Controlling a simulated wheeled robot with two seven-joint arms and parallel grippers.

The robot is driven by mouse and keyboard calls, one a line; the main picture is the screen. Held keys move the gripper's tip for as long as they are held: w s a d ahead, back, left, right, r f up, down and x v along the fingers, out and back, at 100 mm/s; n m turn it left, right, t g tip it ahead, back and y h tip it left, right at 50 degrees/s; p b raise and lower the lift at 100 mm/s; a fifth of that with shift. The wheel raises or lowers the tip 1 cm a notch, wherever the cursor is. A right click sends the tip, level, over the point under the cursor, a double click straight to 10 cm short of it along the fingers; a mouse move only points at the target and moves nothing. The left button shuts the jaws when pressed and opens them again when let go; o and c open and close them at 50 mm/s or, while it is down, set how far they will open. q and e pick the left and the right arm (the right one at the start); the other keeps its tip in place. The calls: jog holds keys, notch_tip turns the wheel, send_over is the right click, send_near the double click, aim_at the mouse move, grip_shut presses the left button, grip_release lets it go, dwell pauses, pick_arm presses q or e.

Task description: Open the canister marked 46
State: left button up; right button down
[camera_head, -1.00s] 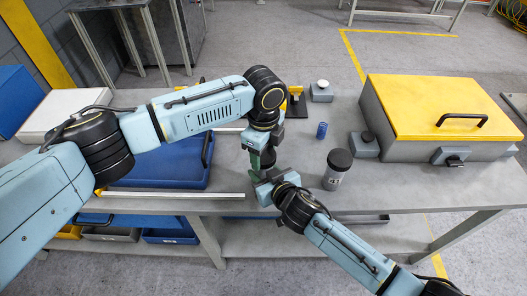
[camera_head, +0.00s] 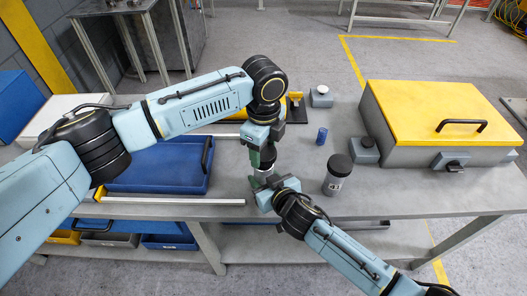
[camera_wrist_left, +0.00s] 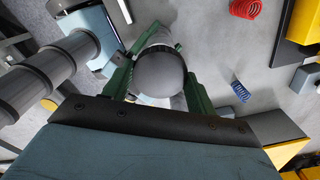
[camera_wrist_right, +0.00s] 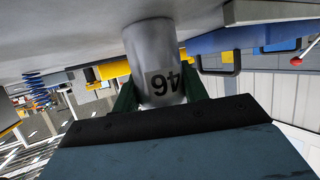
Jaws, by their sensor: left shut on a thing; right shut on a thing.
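The metal canister marked 46 (camera_wrist_right: 150,45) is between the green fingers of my right gripper (camera_wrist_right: 160,90), its label upside down in the right wrist view. In the head view my right gripper (camera_head: 266,183) is low above the bench and comes in from the lower right. My left gripper (camera_head: 260,157) points down just above it, shut on the canister's top. In the left wrist view the grey round lid (camera_wrist_left: 159,73) lies between the left gripper's green fingers (camera_wrist_left: 157,82). In the head view the grippers mostly hide the canister; whether its lid has separated cannot be told.
A second grey canister with a black lid (camera_head: 338,174) stands just right of my grippers. A blue spring (camera_head: 321,136) stands behind it. A yellow-lidded grey case (camera_head: 440,108) fills the bench's right side. A blue case (camera_head: 155,168) and a metal bar (camera_head: 180,201) lie left.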

pick_arm(q)
notch_tip(320, 180, up, 2)
jog(key=shift+r, duration=0.1)
pick_arm(e)
jog(key=c, duration=0.7)
grip_release()
